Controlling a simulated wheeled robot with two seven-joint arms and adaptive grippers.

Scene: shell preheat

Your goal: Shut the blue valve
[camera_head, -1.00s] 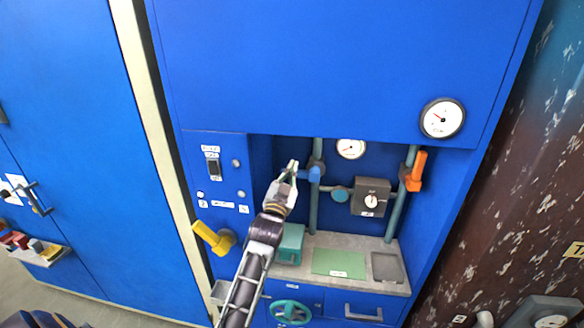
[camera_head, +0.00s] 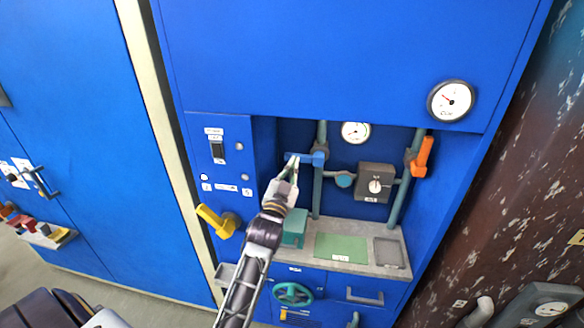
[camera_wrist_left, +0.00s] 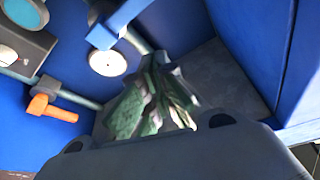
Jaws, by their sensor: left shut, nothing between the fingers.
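The blue valve's handle (camera_head: 306,158) sits on the left vertical pipe in the cabinet recess and points left, roughly level. It also shows in the left wrist view as a light blue bar (camera_wrist_left: 122,22) at the top. My left gripper (camera_head: 293,162) is shut and empty, its tips by the free left end of the handle. Its fingers (camera_wrist_left: 153,98) fill the middle of the left wrist view, below the bar. I cannot tell whether they touch the handle. My right gripper is not in view.
A yellow lever (camera_head: 218,221) juts from the cabinet front at left. An orange handle (camera_head: 422,157) is on the right pipe, beside a grey dial box (camera_head: 374,183). A teal block (camera_head: 295,228) and green mat (camera_head: 341,247) lie on the ledge below.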

